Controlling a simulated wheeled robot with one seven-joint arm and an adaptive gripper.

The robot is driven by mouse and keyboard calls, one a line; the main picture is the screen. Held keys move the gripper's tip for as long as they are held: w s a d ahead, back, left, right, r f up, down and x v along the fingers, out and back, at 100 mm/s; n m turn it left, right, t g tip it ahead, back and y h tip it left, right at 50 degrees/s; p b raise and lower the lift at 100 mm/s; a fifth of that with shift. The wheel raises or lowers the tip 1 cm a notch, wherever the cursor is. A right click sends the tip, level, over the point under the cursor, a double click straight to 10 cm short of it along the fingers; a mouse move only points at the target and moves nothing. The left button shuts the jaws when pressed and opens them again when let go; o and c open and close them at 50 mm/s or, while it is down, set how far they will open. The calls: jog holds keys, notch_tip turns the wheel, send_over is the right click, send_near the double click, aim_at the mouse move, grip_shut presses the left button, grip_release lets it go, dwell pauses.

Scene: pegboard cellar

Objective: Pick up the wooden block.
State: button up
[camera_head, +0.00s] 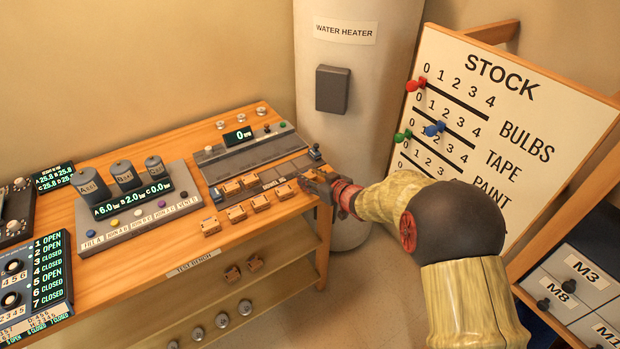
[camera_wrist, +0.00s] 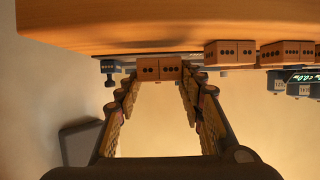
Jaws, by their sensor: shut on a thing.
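My gripper (camera_head: 318,184) reaches in from the right to the right end of the wooden bench, in the head view. In the wrist view my gripper (camera_wrist: 158,73) is shut on a small wooden block with dark dots (camera_wrist: 158,67), which sits between the fingertips. In the head view the held block is mostly hidden by the fingers, and I cannot tell whether it touches the bench top. Similar blocks stand in a row to its left, the nearest being a wooden block (camera_head: 285,193); a neighbouring block (camera_wrist: 229,52) also shows in the wrist view.
The wooden bench (camera_head: 150,262) carries a grey device with a display (camera_head: 238,135) behind the blocks and a console with dark cylinders (camera_head: 138,205) to the left. A water heater (camera_head: 350,150) stands behind the bench. A stock board (camera_head: 550,140) leans at the right.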

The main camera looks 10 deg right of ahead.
jog(key=s+r+p, duration=0.6)
jog(key=s+r, duration=0.5)
jog(key=s, duration=0.3)
jog(key=shift+a+r, duration=0.25)
jog(key=shift+a, duration=0.2)
